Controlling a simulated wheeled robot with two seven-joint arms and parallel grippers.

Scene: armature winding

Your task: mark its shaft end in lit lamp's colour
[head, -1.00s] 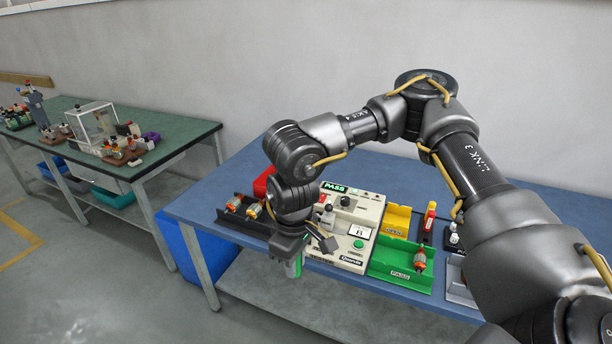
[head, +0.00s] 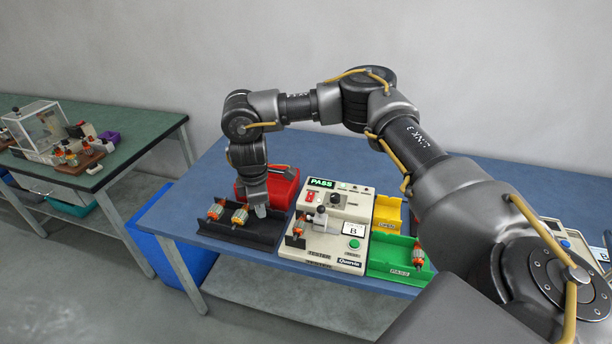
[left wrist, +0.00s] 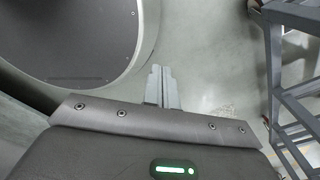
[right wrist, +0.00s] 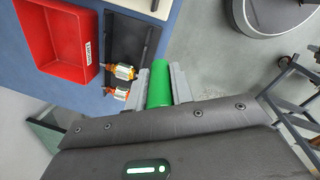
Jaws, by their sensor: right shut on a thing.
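My right gripper (head: 262,211) is over the right part of the black tray in the head view. In the right wrist view its fingers (right wrist: 160,88) are shut on a green cylinder, apparently a green marker (right wrist: 160,82). Its tip is hidden. An armature (head: 298,230) with orange windings is at the left side of the cream tester (head: 318,246). The tester's PASS lamp (head: 321,183) is lit green. The armature's shaft end is too small to make out. My left gripper (left wrist: 162,88) shows only in the left wrist view, shut and empty above the floor.
The black tray (head: 222,232) holds two armatures (head: 240,217). A red bin (head: 284,190) stands behind it. Right of the tester are a yellow bin (head: 388,211) and a green bin (head: 384,268) with an armature (head: 418,254). My right arm spans above the blue table.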

